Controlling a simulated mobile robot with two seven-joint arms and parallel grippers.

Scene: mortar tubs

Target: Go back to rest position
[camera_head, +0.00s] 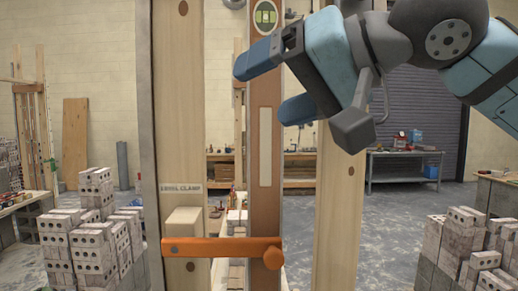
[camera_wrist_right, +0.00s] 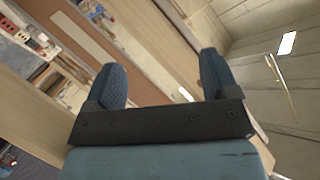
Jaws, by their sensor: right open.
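My right gripper (camera_head: 262,85) is raised at the upper middle of the head view, reaching in from the upper right. Its two blue fingers are spread apart with nothing between them. In the right wrist view the open fingers (camera_wrist_right: 160,82) also show empty. Behind the gripper stands a brown spirit level (camera_head: 265,150) with a green vial near its top. It is upright, and an orange clamp bar (camera_head: 222,247) crosses its lower part. I cannot tell whether a finger touches the level. My left gripper is not in the head view.
Wooden posts (camera_head: 180,100) and (camera_head: 338,200) stand upright close in front. Brick stacks rise at the left (camera_head: 85,240) and right (camera_head: 470,245). A workbench (camera_head: 404,155) stands at the back right. The floor (camera_head: 385,215) between is open.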

